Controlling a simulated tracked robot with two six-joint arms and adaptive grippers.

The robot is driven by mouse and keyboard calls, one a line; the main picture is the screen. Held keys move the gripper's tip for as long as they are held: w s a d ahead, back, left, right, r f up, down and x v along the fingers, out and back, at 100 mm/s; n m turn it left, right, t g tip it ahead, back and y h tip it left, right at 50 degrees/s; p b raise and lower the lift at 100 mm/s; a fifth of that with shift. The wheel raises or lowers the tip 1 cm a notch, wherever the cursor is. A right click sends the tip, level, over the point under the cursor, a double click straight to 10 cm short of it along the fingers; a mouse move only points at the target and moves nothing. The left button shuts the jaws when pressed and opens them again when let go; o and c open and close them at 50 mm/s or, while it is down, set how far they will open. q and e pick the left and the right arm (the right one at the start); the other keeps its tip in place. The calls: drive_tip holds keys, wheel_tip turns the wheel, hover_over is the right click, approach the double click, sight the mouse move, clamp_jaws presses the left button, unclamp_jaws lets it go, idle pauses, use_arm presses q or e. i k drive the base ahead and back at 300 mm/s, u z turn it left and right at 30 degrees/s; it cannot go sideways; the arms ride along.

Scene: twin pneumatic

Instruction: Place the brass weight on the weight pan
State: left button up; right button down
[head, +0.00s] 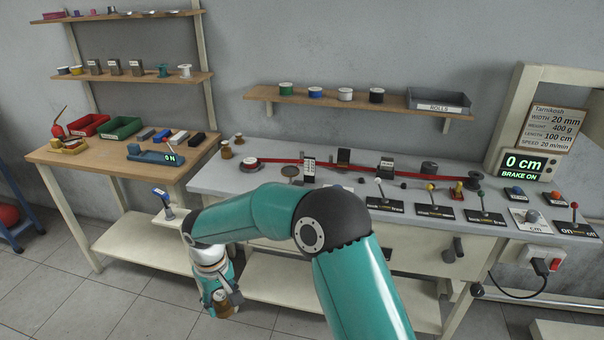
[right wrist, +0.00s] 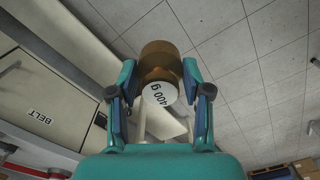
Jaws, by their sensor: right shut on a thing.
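My right gripper (head: 224,297) hangs low in front of the bench's left end, pointing down. It is shut on a brass weight (head: 223,311), whose lower part shows below the fingers. In the right wrist view the brass weight (right wrist: 160,60) sits between the two fingers (right wrist: 160,82), with a white face reading "400 g". Floor tiles lie behind it. A round brownish dish (head: 290,171), which looks like the weight pan, stands on the bench near the red belt, well above and right of the gripper; its top looks empty. My left gripper is out of view.
Levers (head: 430,190) line the bench's right front. A sign (head: 553,119) reads 400 g; a display (head: 524,164) reads "0 cm, BRAKE ON".

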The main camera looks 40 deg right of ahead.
sight(289, 171)
drive_tip(key=z, duration=0.8)
drive_tip(key=i, duration=1)
drive_tip(key=z, duration=0.1)
